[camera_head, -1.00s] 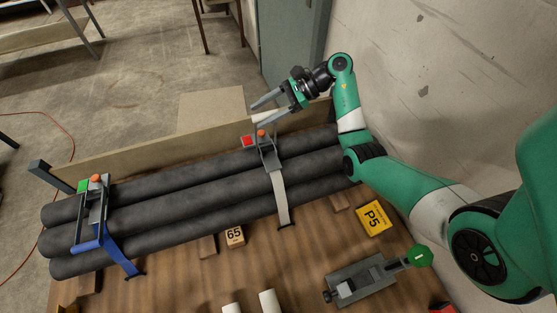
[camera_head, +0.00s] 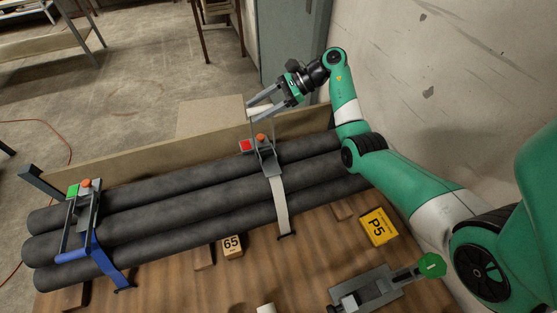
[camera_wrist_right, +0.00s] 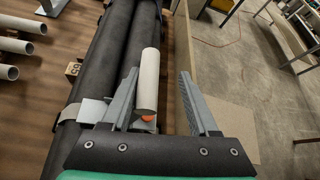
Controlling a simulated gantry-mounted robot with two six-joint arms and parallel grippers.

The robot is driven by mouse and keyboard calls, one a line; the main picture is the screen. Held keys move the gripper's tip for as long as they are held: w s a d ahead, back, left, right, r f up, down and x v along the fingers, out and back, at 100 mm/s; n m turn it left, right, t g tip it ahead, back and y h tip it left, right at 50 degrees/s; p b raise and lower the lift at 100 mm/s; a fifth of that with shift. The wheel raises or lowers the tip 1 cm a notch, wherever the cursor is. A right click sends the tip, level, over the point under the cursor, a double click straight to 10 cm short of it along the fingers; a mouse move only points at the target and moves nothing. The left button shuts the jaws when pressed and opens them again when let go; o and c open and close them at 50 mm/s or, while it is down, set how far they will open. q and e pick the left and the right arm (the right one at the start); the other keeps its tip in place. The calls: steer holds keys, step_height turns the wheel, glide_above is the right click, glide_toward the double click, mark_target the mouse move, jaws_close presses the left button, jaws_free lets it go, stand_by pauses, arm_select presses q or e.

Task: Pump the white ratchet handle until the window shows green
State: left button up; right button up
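The white ratchet handle (camera_head: 258,111) stands above the ratchet (camera_head: 265,153) on the white strap (camera_head: 278,196), around the dark pipes (camera_head: 215,190). This ratchet's window (camera_head: 246,146) shows red. My right gripper (camera_head: 251,107) is open at the handle. In the right wrist view, the white handle (camera_wrist_right: 149,80) lies between the two fingers of my right gripper (camera_wrist_right: 160,73), close to the left finger, with a clear gap to the right finger. Whether the left finger touches it I cannot tell. My left gripper is not in view.
A second ratchet (camera_head: 88,205) on a blue strap (camera_head: 105,262) has a green window (camera_head: 72,190). A low board (camera_head: 160,154) runs behind the pipes. A yellow P5 block (camera_head: 378,227), a 65 block (camera_head: 232,246) and a grey fixture with a green knob (camera_head: 431,265) are in front.

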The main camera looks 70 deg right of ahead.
steer(key=a+p, duration=0.1)
steer(key=s+a+r+p, duration=0.1)
steer(key=p, duration=0.1)
steer(key=shift+s+r, duration=0.1)
steer(key=shift+s, duration=0.15)
steer(key=shift+s+a+f, duration=0.2)
steer(key=shift+a, duration=0.1)
steer(key=shift+s+a+p, duration=1)
steer(key=shift+a+p, duration=0.05)
steer(key=shift+a, duration=0.2)
